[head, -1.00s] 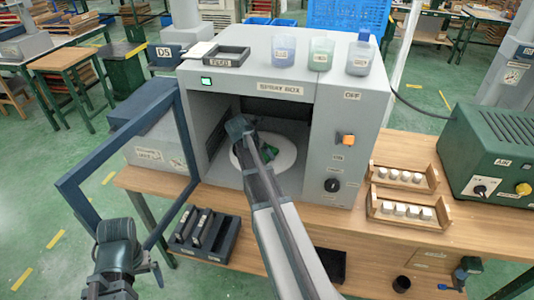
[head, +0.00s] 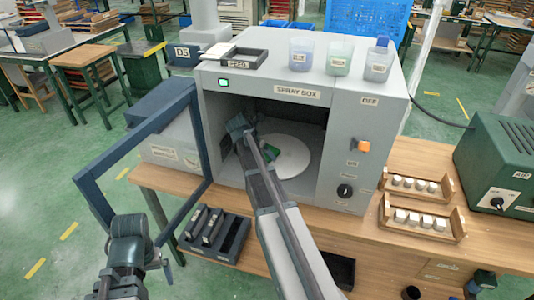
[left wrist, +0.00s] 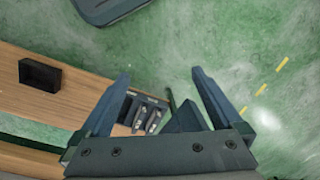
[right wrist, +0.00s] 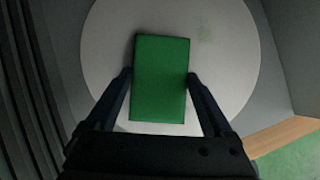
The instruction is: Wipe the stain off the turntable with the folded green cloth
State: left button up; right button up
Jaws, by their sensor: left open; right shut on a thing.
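The white round turntable (head: 292,158) lies inside the spray box. My right gripper (right wrist: 160,82) is shut on the folded green cloth (right wrist: 160,85), which is over the turntable's face; whether it touches cannot be told. In the head view the cloth (head: 249,150) shows only partly, behind my right arm at the turntable's left side. My left gripper (left wrist: 161,76) is open and empty, outside the box at the left, near the dark door frame.
The spray box (head: 345,140) walls enclose my right gripper; its dark blue door frame (head: 128,142) stands open at left. A dark rack (head: 216,236) stands before the box. Wooden racks of white pieces (head: 415,184) are at right. Cups (head: 338,58) stand on top.

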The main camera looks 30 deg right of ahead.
aim_at(277, 151)
jog(key=shift+a, duration=0.1)
jog(key=shift+w+a+r, duration=0.1)
jog(key=shift+w+a, duration=0.9)
jog(key=shift+w, duration=0.3)
jog(key=shift+w+d, duration=1)
jog(key=shift+d, duration=0.2)
jog(key=shift+s+d, duration=1.15)
jog(key=shift+s, duration=0.2)
jog(key=shift+s+d, duration=1.1)
jog(key=shift+s, duration=0.4)
